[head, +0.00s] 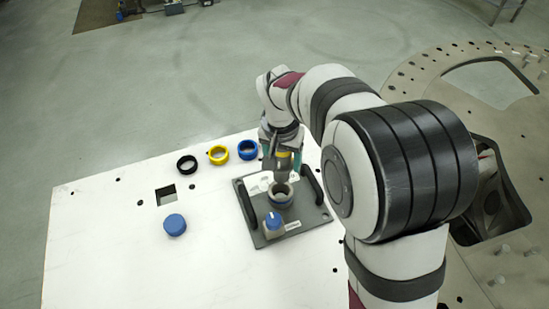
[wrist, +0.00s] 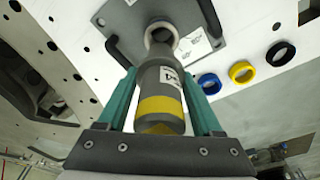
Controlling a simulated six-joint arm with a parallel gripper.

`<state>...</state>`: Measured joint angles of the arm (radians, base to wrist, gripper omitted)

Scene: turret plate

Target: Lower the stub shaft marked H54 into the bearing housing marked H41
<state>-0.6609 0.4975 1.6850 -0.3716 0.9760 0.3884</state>
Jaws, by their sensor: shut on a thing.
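My gripper (head: 281,152) is shut on a grey stub shaft, with its teal fingers on either side of it in the wrist view (wrist: 161,105). The stub shaft (wrist: 160,82) has a yellow band and a white label, only partly readable. It points down toward the bearing housing (head: 281,200), a round, open-topped ring on a grey plate (head: 252,190). In the wrist view the shaft's narrow end overlaps the housing's mouth (wrist: 161,27). I cannot tell whether the tip is inside or just above it. No H41 mark is readable.
The plate has two dark handles and a blue-topped block (head: 273,222) near its front edge. Black (head: 187,165), yellow (head: 218,155) and blue (head: 247,150) rings lie behind left. A blue cap (head: 175,225) and a square hole (head: 166,194) are at left. The front-left table is clear.

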